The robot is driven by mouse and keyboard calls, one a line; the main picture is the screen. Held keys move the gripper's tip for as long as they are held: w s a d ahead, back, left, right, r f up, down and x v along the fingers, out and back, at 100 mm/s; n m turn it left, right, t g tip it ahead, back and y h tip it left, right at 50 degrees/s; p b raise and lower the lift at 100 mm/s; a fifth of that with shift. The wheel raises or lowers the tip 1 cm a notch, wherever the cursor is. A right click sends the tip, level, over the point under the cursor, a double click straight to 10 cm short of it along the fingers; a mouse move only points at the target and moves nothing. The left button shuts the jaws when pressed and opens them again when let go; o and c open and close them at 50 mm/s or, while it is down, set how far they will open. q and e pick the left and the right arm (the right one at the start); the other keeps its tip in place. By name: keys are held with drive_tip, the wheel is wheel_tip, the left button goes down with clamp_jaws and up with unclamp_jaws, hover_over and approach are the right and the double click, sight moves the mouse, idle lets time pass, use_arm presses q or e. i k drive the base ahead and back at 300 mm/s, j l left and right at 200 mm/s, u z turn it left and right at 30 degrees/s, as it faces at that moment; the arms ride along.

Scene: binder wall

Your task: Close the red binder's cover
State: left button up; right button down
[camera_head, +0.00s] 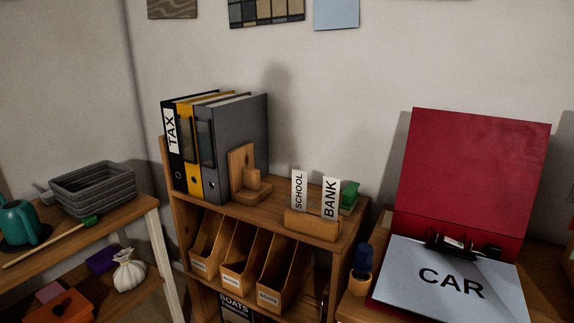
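The red binder (475,165) lies open at the right of the head view, on a wooden surface. Its cover stands up, leaning back near the wall. A white sheet marked CAR (455,282) lies in the lower half, below a dark ring mechanism (463,245). The binder's lower edge runs to the bottom of the picture. Neither of my grippers shows in this view.
A shelf holds upright binders (212,145), a wooden bookend (247,175) and a card holder (313,224) with SCHOOL and BANK cards. A dark blue object in a small wooden cup (360,282) stands just left of the red binder. A grey basket (93,188) sits far left.

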sight(483, 172)
drive_tip(key=z, duration=1.05)
